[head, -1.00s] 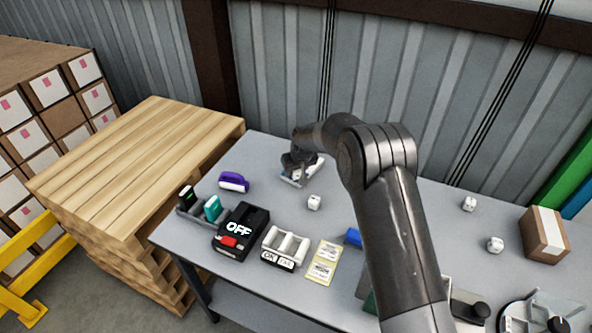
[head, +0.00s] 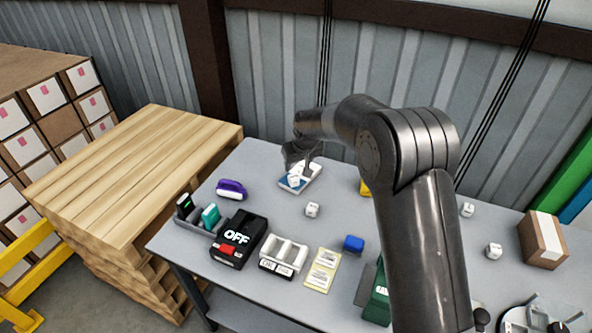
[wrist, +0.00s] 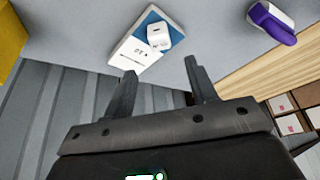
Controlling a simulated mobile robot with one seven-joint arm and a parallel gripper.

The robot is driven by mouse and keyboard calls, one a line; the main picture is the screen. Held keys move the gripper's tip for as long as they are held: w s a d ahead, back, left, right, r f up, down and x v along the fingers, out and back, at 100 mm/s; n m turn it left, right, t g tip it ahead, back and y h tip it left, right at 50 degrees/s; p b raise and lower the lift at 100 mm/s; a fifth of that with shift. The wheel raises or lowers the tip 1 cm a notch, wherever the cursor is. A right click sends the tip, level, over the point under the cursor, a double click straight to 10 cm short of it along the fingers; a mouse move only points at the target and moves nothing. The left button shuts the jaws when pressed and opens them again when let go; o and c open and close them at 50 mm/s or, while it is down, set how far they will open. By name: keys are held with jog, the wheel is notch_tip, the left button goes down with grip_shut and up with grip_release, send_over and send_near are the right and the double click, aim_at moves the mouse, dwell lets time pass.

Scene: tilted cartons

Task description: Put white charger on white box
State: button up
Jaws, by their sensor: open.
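A flat white and blue box (head: 314,172) lies at the back of the grey table. A small white charger (head: 293,180) sits on its blue part. In the wrist view, the charger (wrist: 158,34) shows on the blue end of the box (wrist: 136,50), with a dark slot in its face. My gripper (head: 303,160) is just above and behind the box in the head view. In the wrist view, my gripper (wrist: 161,67) is open, with nothing between its fingers. The charger lies beyond the fingertips and looks apart from them.
Another small white block (head: 312,209) stands in front of the box, with two more at the right. A purple and white object (head: 231,189) lies to the left. A black OFF device (head: 238,238), a white holder (head: 283,255) and a blue block (head: 353,243) stand nearer.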

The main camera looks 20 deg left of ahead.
jog(key=s+d+r+m, duration=0.1)
jog(key=s+d+r, duration=0.2)
jog(key=d+r, duration=0.5)
jog(key=s+d+r+m+t+h, duration=0.15)
jog(key=s+d+r, duration=0.35)
jog(key=d, duration=0.5)
jog(key=s+d+r+m, duration=0.2)
jog(key=d+r, duration=0.6)
jog(key=d, duration=0.2)
jog(key=s+d+m+h, duration=0.1)
jog(key=s+d+m, duration=0.1)
jog(key=s+d, duration=0.6)
jog(key=s+d+m, duration=0.2)
jog(key=s+d, duration=0.7)
jog(key=s, duration=0.7)
jog(key=shift+s+d+f+t+h, duration=0.15)
jog(key=shift+t+h, duration=0.2)
jog(key=shift+t, duration=0.1)
